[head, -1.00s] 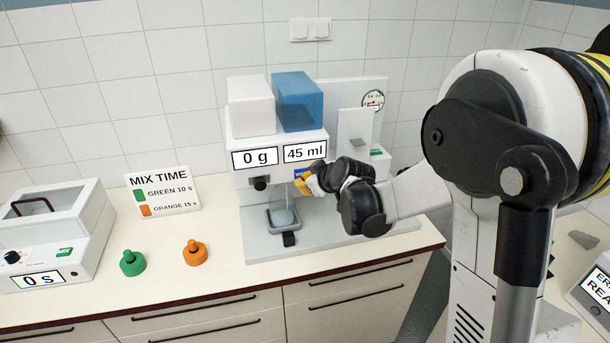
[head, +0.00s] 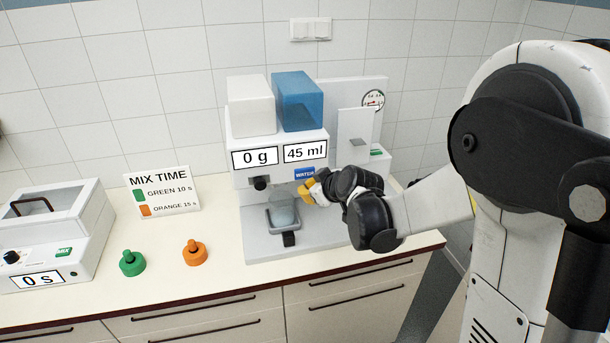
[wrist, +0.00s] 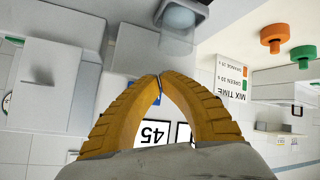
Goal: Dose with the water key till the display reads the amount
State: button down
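The dispenser (head: 238,178) stands on the counter with two displays. The left one (head: 255,157) reads 0 g and the water display (head: 305,151) reads 45 ml. The blue water key (head: 304,173), marked WATER, is below the water display. My gripper (head: 303,190) is just below and in front of it, with a small gap visible in the picture. In the wrist view its yellow fingertips (wrist: 159,78) meet with nothing seen between them. A translucent cup (head: 283,211) sits on the holder under the spouts; its contents are hard to tell.
A white tank (head: 250,105) and a blue tank (head: 298,100) top the dispenser. To the left are a MIX TIME sign (head: 163,191), a green knobbed piece (head: 131,263), an orange one (head: 194,252) and a mixer (head: 50,240) reading 0 s. Counter between them is clear.

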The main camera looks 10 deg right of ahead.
jog(key=shift+s, duration=1.65)
jog(key=s+f+m+g+h+b, duration=0.1)
jog(key=s+f+m+b, duration=0.1)
jog(key=s, duration=1.2)
jog(key=s+f+m+g+h+b, duration=0.1)
jog(key=s+m+b, duration=0.4)
jog(key=s, duration=0.8)
jog(key=shift+s+d+f+g+h+b, duration=0.35)
jog(key=shift+f+g+b, duration=0.15)
jog(key=shift+g+b, duration=0.35)
